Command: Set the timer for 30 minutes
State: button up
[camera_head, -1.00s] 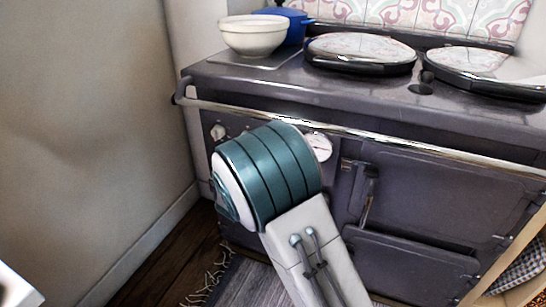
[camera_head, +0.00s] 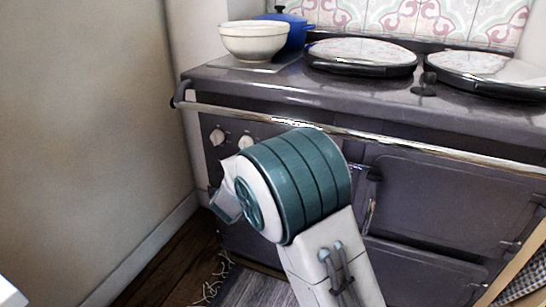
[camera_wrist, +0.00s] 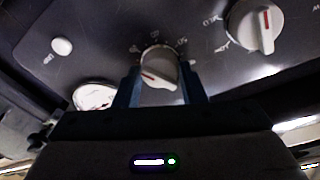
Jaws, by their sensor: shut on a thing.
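In the wrist view a white round knob (camera_wrist: 159,66) with a red pointer mark sits on the dark stove panel, with small numbers around it. My gripper (camera_wrist: 162,88) has its two blue fingers on either side of this knob and is shut on it. The red mark slants across the knob. The numbers around it are too small and blurred to read surely.
A second white knob (camera_wrist: 256,25) with a red mark and a white button (camera_wrist: 62,46) flank the held knob. A chrome rail (camera_head: 330,128) runs along the front of the stove (camera_head: 440,205). A cream bowl (camera_head: 254,42) and blue pot (camera_head: 292,30) stand on top.

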jog(key=shift+a+f, duration=0.1)
jog(key=o, duration=1)
jog(key=p+v, duration=0.3)
jog(key=v, duration=1.1)
